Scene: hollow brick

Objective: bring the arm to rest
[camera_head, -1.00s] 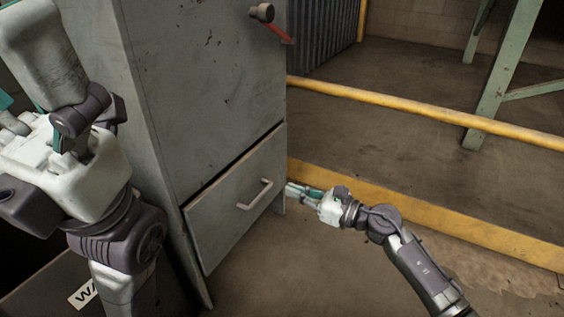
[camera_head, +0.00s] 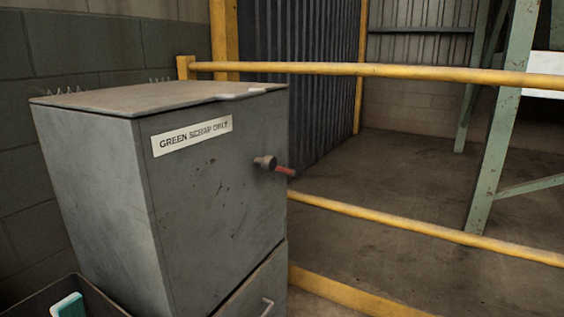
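Neither of my arms nor my grippers shows in the head view now. A grey metal cabinet (camera_head: 200,190) stands left of centre, with a white label (camera_head: 192,136) reading "GREEN SCRAP ONLY". A round knob with a red lever (camera_head: 275,165) sticks out of its front right. The lid (camera_head: 150,98) on top looks shut.
A dark open bin (camera_head: 40,298) with a teal object (camera_head: 68,305) is at the bottom left. Yellow rails (camera_head: 400,71) cross behind and right of the cabinet. A green steel frame (camera_head: 496,140) stands at the right. Bare floor (camera_head: 400,175) lies beyond the lower rail.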

